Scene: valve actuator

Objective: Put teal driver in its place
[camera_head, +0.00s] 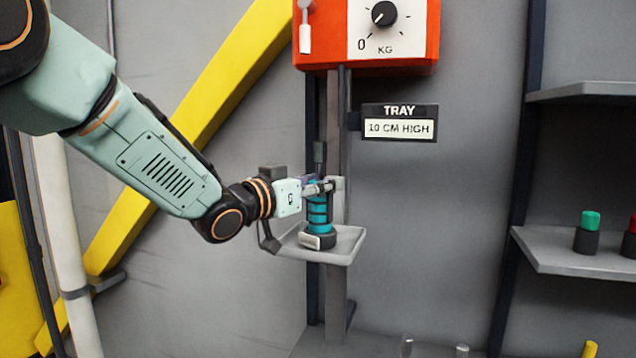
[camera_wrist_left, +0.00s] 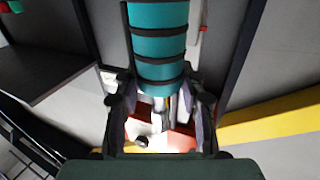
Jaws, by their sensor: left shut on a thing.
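The teal driver (camera_head: 318,211) is a teal cylinder with dark bands, a dark base and a thin dark shaft pointing up. It stands upright at the grey tray (camera_head: 350,243) below the orange weighing box (camera_head: 367,35). I cannot tell whether its base touches the tray. My left gripper (camera_head: 322,187) is shut on its upper part, reaching in from the left. In the left wrist view the teal driver (camera_wrist_left: 160,45) runs up from between the two dark fingers of my left gripper (camera_wrist_left: 162,112). My right gripper is not in view.
A sign (camera_head: 399,121) reads "TRAY 10 CM HIGH". At the right, a grey shelf (camera_head: 570,262) holds a dark holder with a green top (camera_head: 588,232) and a red-topped item (camera_head: 631,238). A yellow diagonal beam (camera_head: 190,125) crosses the wall behind my arm.

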